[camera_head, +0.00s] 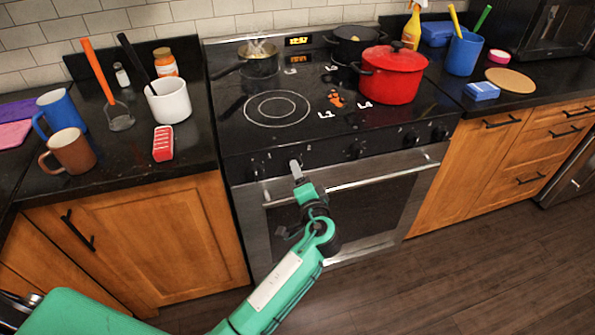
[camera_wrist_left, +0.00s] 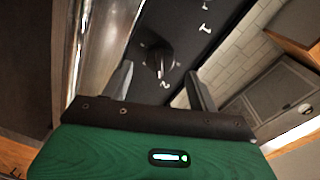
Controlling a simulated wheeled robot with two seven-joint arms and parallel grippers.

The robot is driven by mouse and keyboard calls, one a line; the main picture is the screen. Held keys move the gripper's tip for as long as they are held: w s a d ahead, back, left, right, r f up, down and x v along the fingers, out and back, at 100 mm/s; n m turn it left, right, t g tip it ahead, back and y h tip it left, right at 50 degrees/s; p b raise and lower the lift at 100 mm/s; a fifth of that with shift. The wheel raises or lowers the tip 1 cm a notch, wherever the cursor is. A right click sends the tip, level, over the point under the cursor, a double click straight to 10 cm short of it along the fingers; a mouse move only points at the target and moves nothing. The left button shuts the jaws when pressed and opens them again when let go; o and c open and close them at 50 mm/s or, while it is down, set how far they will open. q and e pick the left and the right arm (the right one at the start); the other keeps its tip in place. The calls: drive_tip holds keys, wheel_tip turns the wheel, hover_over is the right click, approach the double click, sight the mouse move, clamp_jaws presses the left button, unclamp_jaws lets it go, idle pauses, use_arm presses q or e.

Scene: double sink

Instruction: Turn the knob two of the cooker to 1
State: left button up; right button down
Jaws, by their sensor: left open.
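The cooker (camera_head: 270,140) has a black glass top and a row of black knobs along its front panel. My left gripper (camera_head: 297,170) is at that panel, in front of the second knob from the left, which it mostly hides in the head view. In the left wrist view the dark knob (camera_wrist_left: 160,62) lies between the two open fingers of my left gripper (camera_wrist_left: 158,82), with a white "2" printed beside it. The fingers stand apart on either side; I cannot tell whether either touches the knob. My right gripper is not in view.
A red pot (camera_head: 390,75), a black pot (camera_head: 355,43) and a small steaming pan (camera_head: 259,60) stand on the cooktop. The oven handle (camera_head: 360,178) runs just below the knobs. Mugs (camera_head: 68,150) and utensils crowd the left counter. The floor in front is clear.

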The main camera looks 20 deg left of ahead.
use_arm(q)
drive_tip(key=b+v, duration=0.1)
drive_tip(key=v, duration=0.9)
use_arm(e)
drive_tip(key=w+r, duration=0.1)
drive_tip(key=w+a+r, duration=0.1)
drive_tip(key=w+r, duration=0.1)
